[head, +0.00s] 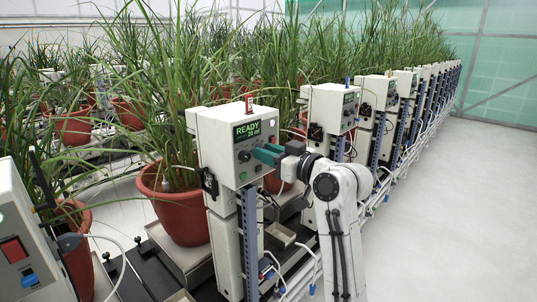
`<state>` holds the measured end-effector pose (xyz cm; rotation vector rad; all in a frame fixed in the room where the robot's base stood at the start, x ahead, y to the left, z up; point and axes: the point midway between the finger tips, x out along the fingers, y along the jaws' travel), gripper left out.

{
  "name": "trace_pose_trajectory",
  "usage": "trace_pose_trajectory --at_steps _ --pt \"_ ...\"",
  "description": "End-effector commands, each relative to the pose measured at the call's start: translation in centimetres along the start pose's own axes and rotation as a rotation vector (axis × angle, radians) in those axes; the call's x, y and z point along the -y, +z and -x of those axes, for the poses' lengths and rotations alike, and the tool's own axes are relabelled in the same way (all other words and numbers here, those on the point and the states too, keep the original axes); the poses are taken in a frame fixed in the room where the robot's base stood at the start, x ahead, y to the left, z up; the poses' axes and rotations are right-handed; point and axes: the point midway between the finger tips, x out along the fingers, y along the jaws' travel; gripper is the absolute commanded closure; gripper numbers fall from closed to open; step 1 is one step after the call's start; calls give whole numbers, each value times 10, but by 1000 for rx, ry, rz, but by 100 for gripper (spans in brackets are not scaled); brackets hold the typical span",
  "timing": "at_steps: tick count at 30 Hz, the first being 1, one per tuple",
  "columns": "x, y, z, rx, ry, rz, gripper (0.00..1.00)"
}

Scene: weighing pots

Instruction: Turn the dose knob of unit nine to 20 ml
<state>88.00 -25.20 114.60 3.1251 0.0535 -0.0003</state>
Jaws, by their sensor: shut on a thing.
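The white dosing unit (222,136) stands left of centre in the head view. Its small display (247,130) reads READY and what looks like 20 ml. A dark knob (244,156) shows on the front face, left of the gripper. My gripper (262,154), with green fingers, is at the right part of the same face. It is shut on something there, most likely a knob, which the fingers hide. The unit's number cannot be read.
A potted plant (181,215) in a red-brown pot stands left of the unit. Another unit (328,106) stands behind my arm, with several more in a row. White hoses (292,282) run low by the posts. The pale floor (450,220) at the right is clear.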

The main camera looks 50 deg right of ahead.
Motion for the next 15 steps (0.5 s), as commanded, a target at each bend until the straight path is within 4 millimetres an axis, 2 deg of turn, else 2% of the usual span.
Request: trace_pose_trajectory --at_steps 5,6,13,15 --pt "0 2 0 4 0 -1 100" --pt "0 2 0 4 0 -1 72" --pt "0 1 0 2 0 -1 50" --pt "0 1 0 1 0 -1 47"
